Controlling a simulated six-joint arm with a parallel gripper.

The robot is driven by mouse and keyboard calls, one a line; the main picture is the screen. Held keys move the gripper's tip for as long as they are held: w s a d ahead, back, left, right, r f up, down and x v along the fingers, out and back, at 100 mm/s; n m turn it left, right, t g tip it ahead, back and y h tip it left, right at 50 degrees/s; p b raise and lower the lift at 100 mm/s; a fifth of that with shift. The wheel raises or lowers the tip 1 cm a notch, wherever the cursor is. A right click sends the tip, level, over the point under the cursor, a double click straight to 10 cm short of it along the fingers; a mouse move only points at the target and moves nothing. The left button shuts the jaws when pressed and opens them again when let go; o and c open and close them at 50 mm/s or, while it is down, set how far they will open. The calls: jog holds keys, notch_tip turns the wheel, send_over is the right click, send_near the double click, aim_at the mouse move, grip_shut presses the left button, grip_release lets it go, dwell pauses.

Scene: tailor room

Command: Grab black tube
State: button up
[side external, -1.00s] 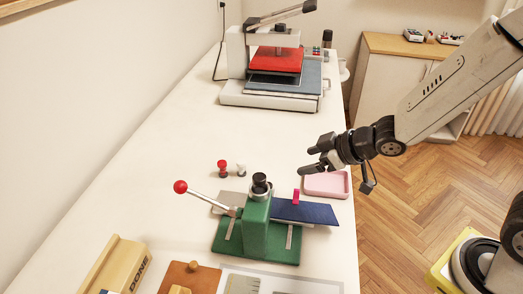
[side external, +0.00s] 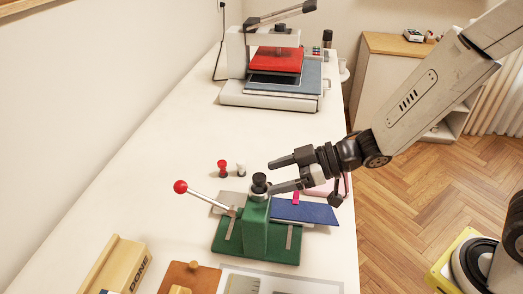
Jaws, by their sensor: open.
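A short black tube (side external: 259,181) stands upright on top of the green hand press (side external: 256,230) on the white table. My gripper (side external: 273,177) is open, its fingers pointing left, just right of the tube. The upper finger shows above and right of the tube, and the lower finger's tip appears close beside it. I cannot tell whether that finger touches it or how the two line up in depth. No object shows between the fingers.
The press has a lever with a red knob (side external: 180,187) at left and a blue cloth (side external: 306,211) at right. A red stamp (side external: 222,169) and a white one (side external: 241,170) stand behind. A pink tray (side external: 325,190) is partly hidden by my gripper. A heat press (side external: 272,85) stands farther back.

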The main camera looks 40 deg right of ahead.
aim_at(250, 189)
jog(key=shift+w+a+f, duration=0.25)
jog(key=shift+w+a, duration=0.05)
jog(key=shift+a, duration=0.1)
jog(key=shift+x, duration=2.55)
jog(key=shift+c, duration=0.2)
grip_shut()
